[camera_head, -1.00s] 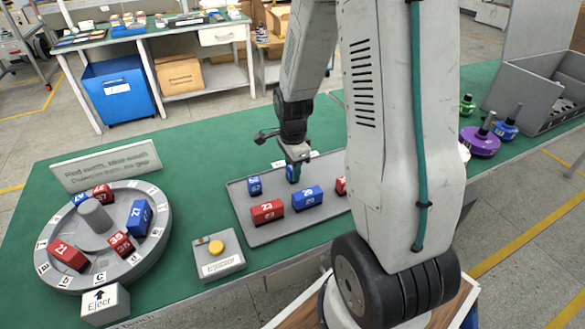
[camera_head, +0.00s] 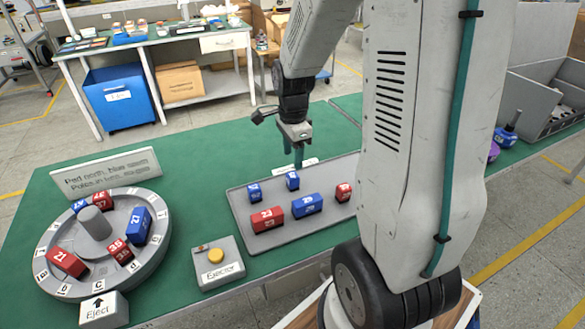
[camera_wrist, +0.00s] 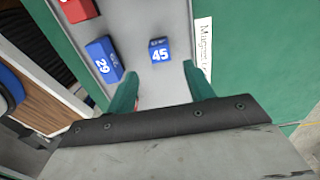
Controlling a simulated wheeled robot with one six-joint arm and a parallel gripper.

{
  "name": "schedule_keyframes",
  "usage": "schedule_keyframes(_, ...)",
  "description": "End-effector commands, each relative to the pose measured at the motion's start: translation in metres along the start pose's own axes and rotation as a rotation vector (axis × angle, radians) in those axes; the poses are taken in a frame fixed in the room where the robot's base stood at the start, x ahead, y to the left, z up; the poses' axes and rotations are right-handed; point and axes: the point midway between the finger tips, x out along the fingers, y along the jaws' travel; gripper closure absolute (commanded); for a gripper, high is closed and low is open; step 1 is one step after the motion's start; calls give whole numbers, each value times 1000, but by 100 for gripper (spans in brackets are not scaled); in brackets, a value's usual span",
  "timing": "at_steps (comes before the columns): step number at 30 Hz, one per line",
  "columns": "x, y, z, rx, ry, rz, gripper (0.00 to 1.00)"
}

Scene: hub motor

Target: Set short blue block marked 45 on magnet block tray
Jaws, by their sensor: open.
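The short blue block marked 45 (camera_wrist: 159,51) rests upright on the grey magnet block tray (camera_wrist: 158,88), near the tray's labelled edge. In the head view this short blue block (camera_head: 292,181) stands on the tray (camera_head: 240,215) behind the long blue 29 block, its number too small to read. My gripper (camera_head: 298,160) is above and slightly behind the block, pointing down. In the wrist view my gripper (camera_wrist: 158,78) is open, with its green fingers apart and nothing between them; the block is apart from both fingers.
The tray also holds the long blue 29 block (camera_head: 307,205), a red 23 block (camera_head: 267,219), another short blue block (camera_head: 254,193) and a red block (camera_head: 343,191). A round turntable (camera_head: 60,225) with several blocks and an ejector button box (camera_head: 217,262) stand to the left.

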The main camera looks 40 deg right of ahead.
Motion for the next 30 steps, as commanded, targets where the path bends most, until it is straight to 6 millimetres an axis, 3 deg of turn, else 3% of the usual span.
schedule_keyframes(3,-21,-1,0,0,0,-4,48)
schedule_keyframes(10,-43,2,3,-23,0,-3,48)
schedule_keyframes(14,-64,17,17,-173,3,-16,48)
schedule_keyframes(21,-121,84,59,-739,19,-53,48)
schedule_keyframes(30,-160,179,87,-1463,57,-91,48)
